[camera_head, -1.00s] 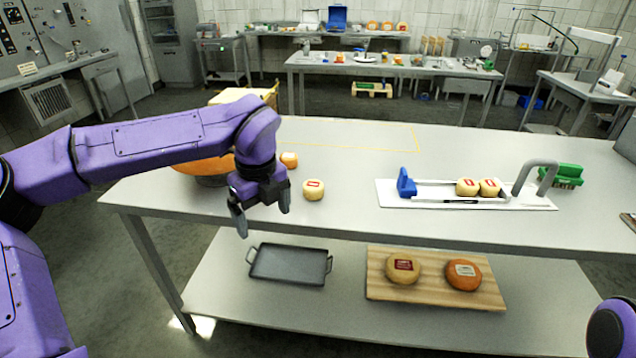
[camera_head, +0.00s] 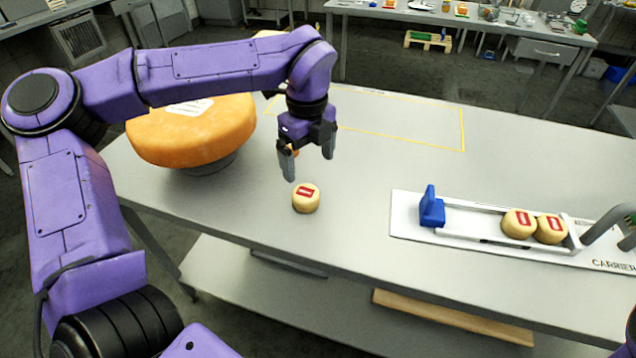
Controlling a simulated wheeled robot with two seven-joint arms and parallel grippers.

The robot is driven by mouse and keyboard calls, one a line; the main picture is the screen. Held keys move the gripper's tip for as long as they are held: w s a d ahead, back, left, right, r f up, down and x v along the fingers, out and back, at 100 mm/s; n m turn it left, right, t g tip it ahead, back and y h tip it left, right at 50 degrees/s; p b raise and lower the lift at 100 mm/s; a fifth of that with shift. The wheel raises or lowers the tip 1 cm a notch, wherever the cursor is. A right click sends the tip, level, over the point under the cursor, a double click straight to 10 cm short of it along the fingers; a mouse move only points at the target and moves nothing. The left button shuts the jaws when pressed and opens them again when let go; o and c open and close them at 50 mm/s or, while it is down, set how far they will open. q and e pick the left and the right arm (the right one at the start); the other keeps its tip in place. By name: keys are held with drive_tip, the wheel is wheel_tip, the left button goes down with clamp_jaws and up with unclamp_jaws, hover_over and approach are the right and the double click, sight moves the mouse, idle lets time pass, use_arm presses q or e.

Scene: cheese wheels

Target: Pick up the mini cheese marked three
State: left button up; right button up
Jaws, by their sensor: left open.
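A small pale-yellow mini cheese (camera_head: 306,199) with a red label stands alone near the front edge of the table; I cannot read its number. My left gripper (camera_head: 308,167) is open and points down above and slightly behind it, apart from it, with nothing between the fingers. Two more mini cheeses with red labels, one on the left (camera_head: 519,223) and one on the right (camera_head: 551,229), sit side by side in the white carrier (camera_head: 412,226). My right gripper is out of view.
A large orange cheese wheel (camera_head: 190,135) sits on a dark round base at the table's left. The carrier has a blue end block (camera_head: 431,208) and a grey handle (camera_head: 607,222). A yellow outline (camera_head: 400,138) marks the rear tabletop. The tabletop (camera_head: 350,215) between lone cheese and carrier is clear.

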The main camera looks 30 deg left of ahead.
sight(306, 192)
use_arm(q)
drive_tip(key=f, duration=0.2)
drive_tip(key=s+f, duration=0.1)
drive_tip(key=shift+s+f, duration=0.2)
drive_tip(key=shift+f, duration=0.2)
wheel_tip(306, 192, down, 5)
drive_tip(key=shift+f+p, duration=0.15)
drive_tip(key=shift+p, duration=0.65)
drive_tip(key=shift+f, duration=0.15)
drive_tip(key=c, duration=1)
drive_tip(key=shift+c, duration=0.7)
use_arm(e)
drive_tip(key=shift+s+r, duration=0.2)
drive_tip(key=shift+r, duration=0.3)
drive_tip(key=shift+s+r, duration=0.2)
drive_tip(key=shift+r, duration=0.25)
